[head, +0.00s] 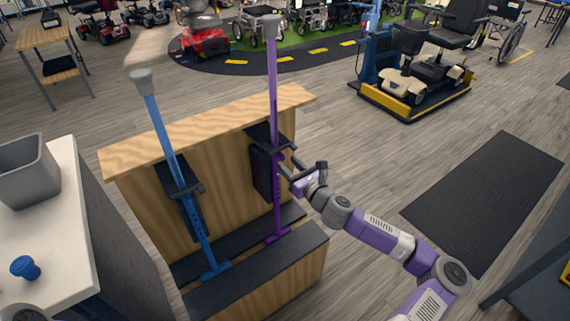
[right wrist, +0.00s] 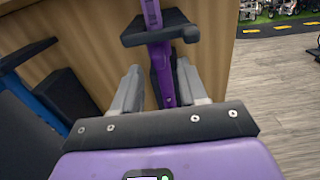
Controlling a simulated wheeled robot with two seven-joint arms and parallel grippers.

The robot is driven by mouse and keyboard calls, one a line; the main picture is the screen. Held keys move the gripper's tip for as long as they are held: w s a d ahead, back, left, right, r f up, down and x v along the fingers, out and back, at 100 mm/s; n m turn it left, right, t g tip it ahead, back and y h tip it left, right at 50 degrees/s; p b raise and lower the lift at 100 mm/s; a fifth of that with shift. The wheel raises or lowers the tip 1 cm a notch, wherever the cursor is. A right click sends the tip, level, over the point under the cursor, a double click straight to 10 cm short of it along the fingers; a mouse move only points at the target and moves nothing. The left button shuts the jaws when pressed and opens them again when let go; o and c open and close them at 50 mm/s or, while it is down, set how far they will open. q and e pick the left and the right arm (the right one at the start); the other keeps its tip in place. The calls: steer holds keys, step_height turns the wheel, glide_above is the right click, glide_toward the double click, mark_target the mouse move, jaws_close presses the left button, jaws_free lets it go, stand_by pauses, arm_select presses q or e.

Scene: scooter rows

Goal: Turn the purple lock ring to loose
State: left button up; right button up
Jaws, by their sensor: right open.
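A purple pole (head: 272,85) with a grey top stands upright in a black holder (head: 262,172) on the wooden stand. It also shows in the right wrist view (right wrist: 162,72), running down between my fingers. I cannot clearly pick out the purple lock ring from the pole; the part near the holder is partly hidden by my gripper. My right gripper (head: 289,172) is open, with one finger on each side of the purple pole, just below a black bracket (right wrist: 160,30). I cannot tell whether the fingers touch it.
A blue pole (head: 163,130) stands in its own holder on the left of the wooden stand (head: 215,118). A white counter (head: 62,215) with a grey bin (head: 28,170) and a blue knob (head: 25,267) is at left. The floor right of the stand is clear around a dark mat (head: 490,195).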

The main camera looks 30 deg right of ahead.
mark_target(278, 153)
steer(key=shift+w+a, duration=0.15)
steer(key=shift+w, duration=1.2)
jaws_close()
